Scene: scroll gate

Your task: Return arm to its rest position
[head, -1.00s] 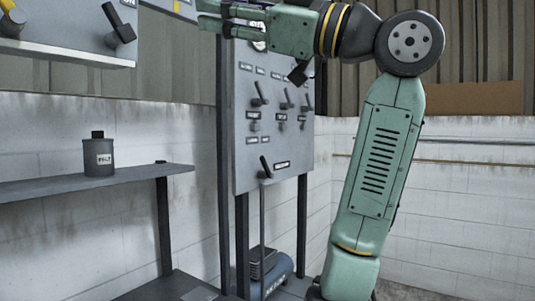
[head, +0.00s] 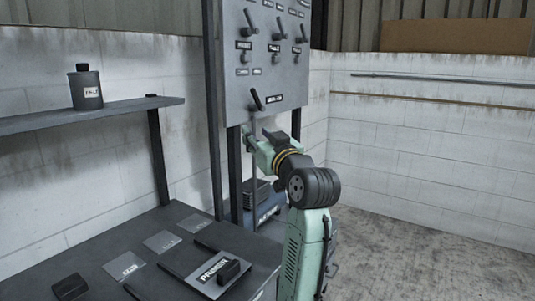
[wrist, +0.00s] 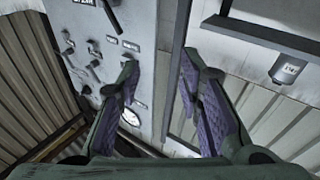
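My gripper (wrist: 160,100) is open and empty in the wrist view, with its two purple-padded fingers apart. My gripper (head: 262,145) is small there and partly hidden by my own wrist. It sits in front of the lower edge of the grey lever panel (head: 240,90). I cannot tell the exact gap between them. The panel also shows at the left of the wrist view (wrist: 95,20).
A wall shelf (head: 120,114) with a dark canister (head: 86,88) is at the left. A dark bench (head: 165,270) below holds a board labelled PRIMER (head: 205,268) and small items. The floor (head: 410,250) at right is clear.

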